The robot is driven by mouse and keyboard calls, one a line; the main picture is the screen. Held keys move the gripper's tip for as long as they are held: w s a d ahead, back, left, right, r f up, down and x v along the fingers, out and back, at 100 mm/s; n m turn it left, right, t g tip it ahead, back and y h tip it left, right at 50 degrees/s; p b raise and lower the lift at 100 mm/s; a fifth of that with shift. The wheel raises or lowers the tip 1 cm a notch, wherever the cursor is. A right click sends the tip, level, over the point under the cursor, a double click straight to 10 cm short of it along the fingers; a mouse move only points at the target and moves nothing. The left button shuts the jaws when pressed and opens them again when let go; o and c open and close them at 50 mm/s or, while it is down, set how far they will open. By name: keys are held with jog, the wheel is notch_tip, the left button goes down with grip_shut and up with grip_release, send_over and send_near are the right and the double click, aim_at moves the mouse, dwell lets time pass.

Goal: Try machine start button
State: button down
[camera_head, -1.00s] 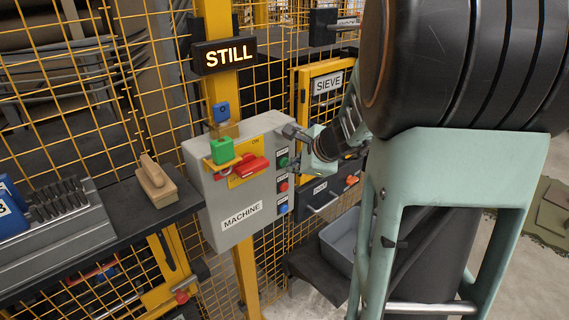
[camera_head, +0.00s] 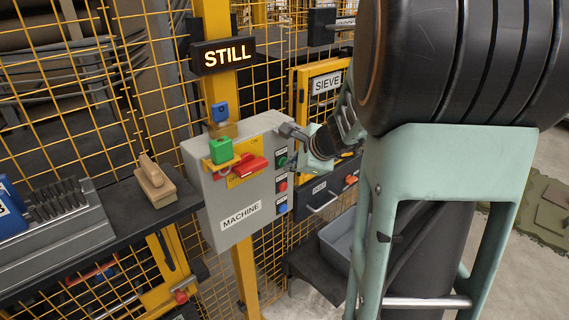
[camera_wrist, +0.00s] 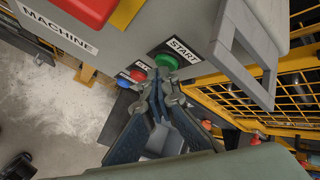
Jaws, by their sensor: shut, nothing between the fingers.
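The grey machine box (camera_head: 222,220) hangs on the yellow post, labelled MACHINE. Its green start button (camera_head: 282,161) is the top one of a column, above a red button (camera_head: 282,186) and a blue button (camera_head: 282,208). In the wrist view the green button (camera_wrist: 166,62) sits beside the START label. My gripper (camera_wrist: 160,82) is shut and empty, its fingertips at the lower edge of the green button; I cannot tell whether they touch it. In the head view my gripper (camera_head: 290,160) is just right of the button column.
A red switch (camera_head: 250,166) with a green padlock (camera_head: 221,150) is on the box front. A lit STILL sign (camera_head: 227,54) hangs above. A shelf with a wooden brush (camera_head: 155,184) is left; a grey bin (camera_head: 340,244) is below right.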

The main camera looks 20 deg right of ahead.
dwell(0.5)
jog(key=shift+s+d, duration=0.2)
jog(key=shift+s, duration=0.5)
jog(key=s, duration=0.1)
jog(key=s+d+b, duration=0.1)
jog(key=s, duration=0.2)
jog(key=shift+s+d, duration=0.35)
dwell(0.5)
